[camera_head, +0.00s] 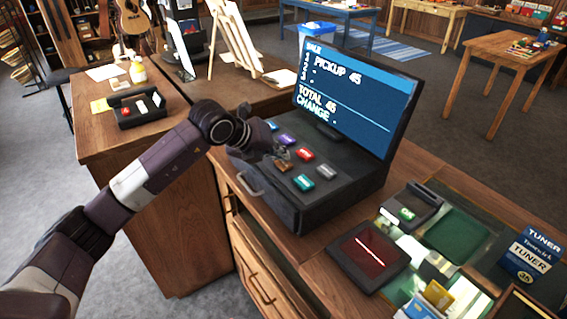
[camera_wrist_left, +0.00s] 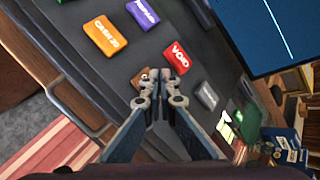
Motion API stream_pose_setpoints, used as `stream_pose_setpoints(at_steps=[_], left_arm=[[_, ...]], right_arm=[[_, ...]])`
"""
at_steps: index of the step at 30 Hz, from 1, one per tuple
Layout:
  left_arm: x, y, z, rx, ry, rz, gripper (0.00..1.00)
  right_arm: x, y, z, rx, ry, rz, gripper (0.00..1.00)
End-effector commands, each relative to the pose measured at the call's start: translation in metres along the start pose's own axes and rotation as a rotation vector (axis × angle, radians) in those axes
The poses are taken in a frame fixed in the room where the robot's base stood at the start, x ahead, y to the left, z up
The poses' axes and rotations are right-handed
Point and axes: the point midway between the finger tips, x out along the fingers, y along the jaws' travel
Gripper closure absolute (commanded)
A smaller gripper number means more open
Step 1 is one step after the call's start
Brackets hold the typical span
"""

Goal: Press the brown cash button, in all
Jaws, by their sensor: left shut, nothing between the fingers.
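The brown button (camera_head: 283,167) sits on the sloped key panel of the black cash register (camera_head: 330,190). In the left wrist view the brown button (camera_wrist_left: 137,78) shows just left of the fingertips, partly hidden by them. My left gripper (camera_head: 282,153) is shut and empty, pointing down at the panel right by the brown button; it also shows in the left wrist view (camera_wrist_left: 156,76). I cannot tell whether the tips touch the button. My right gripper is not in view. The screen (camera_head: 355,95) reads SALE, PICKUP 45, TOTAL 45, CHANGE with a dash.
Close by are a red VOID button (camera_wrist_left: 177,58), an orange CASH 20 button (camera_wrist_left: 106,36), a purple button (camera_head: 287,139), a grey button (camera_head: 326,172) and a teal button (camera_head: 303,183). A dark card pad (camera_head: 368,254) lies right of the register.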

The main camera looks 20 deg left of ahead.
Motion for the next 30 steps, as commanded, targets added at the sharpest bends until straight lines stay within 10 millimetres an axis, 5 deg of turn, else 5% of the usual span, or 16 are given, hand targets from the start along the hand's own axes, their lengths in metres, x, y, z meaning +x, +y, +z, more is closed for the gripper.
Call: stream_pose_setpoints(at_steps=[30], left_arm=[[0.0068,0.0049,-0.0055,0.0,0.002,0.001,1.0]], right_arm=[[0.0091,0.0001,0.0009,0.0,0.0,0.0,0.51]])
